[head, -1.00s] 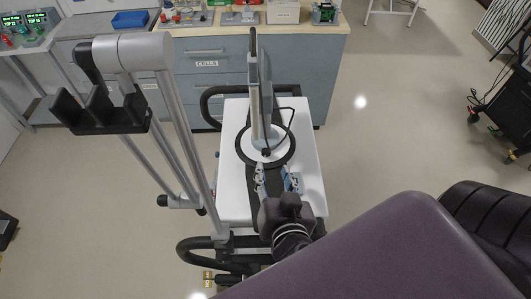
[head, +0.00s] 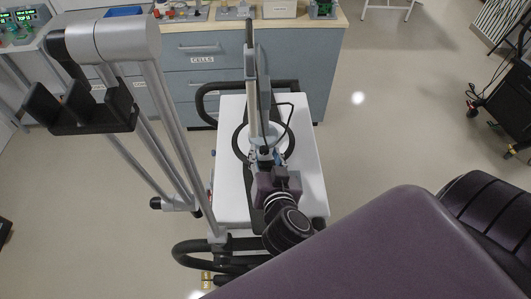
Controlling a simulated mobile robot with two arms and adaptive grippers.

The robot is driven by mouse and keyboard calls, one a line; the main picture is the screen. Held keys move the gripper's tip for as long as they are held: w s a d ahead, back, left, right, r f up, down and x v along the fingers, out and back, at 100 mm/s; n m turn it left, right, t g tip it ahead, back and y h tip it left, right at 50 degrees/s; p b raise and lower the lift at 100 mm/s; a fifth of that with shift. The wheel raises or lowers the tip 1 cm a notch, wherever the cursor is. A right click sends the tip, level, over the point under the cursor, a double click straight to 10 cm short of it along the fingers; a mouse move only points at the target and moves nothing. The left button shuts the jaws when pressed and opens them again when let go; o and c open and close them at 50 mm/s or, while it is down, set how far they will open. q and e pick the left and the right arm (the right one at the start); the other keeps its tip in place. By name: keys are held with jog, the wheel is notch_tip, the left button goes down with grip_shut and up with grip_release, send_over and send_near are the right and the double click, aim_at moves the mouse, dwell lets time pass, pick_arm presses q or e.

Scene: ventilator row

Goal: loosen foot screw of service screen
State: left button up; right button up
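The service screen (head: 263,85) shows nearly edge-on, upright on a grey post (head: 250,100). The post rises from a round foot with a dark ring (head: 288,143) on the white top of a cart (head: 230,196). My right gripper (head: 265,155) is at the front of this foot, with its fingers pointing away from me. The foot screw is hidden by the gripper, so I cannot tell whether the fingers touch it or are shut on it. My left gripper is not in view.
A jointed grey arm with a black cradle (head: 82,112) stands left of the cart. Black handle bars (head: 205,103) edge the cart. A blue-grey drawer bench (head: 300,70) stands behind. A dark wheeled cart (head: 500,110) is at the right. The floor between is clear.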

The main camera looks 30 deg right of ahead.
grip_shut()
dwell(0.3)
jog(key=shift+a+n+g+h+p, duration=0.1)
jog(key=shift+n+g+h+p, duration=0.2)
jog(key=shift+n+h+p, duration=0.45)
jog(key=shift+w+a+n+g+h, duration=0.15)
jog(key=shift+n+g+h, duration=0.15)
jog(key=shift+n+h, duration=0.65)
jog(key=shift+n, duration=0.4)
